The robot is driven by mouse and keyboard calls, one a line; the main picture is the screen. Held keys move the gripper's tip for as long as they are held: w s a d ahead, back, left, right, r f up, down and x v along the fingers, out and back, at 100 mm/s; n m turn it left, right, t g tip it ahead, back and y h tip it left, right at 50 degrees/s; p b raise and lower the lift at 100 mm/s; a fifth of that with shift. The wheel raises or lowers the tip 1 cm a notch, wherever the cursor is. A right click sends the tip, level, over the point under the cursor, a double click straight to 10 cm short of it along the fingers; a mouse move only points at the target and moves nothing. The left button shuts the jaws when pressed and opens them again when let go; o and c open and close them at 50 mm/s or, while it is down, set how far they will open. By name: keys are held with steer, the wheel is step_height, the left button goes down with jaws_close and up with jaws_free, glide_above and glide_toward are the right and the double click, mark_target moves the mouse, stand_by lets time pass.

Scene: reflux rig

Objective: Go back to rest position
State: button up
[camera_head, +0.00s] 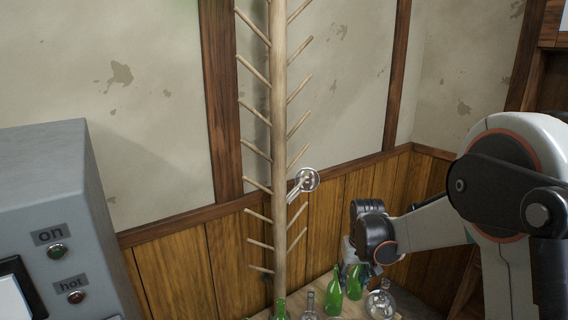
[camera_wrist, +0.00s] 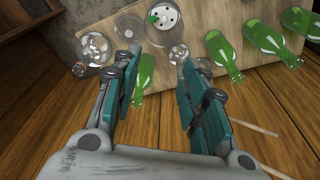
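My gripper (camera_wrist: 156,95) is open in the wrist view, its two teal-padded fingers apart with nothing held between them. It points at the wooden table (camera_wrist: 205,18) with glassware, and a green bottle (camera_wrist: 145,72) shows close beside the left finger. In the head view my arm is at the right, bent, with its wrist over the table's bottles; the fingers are mostly hidden there.
A wooden peg rack (camera_head: 279,120) stands in the middle, with a clear flask (camera_head: 307,180) on one peg. Green bottles (camera_head: 335,293) and a round flask (camera_head: 380,304) stand near my wrist. A grey machine (camera_head: 45,190) with on and hot buttons is at the left.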

steer(key=s+r+t, duration=0.1)
steer(key=s+r, duration=0.6)
steer(key=r, duration=0.2)
steer(key=s+r+t, duration=0.2)
steer(key=s+r, duration=0.1)
steer(key=s, duration=0.8)
steer(key=s+r+t, duration=0.2)
steer(key=s+r, duration=0.1)
steer(key=s, duration=0.8)
steer(key=shift+s, duration=0.15)
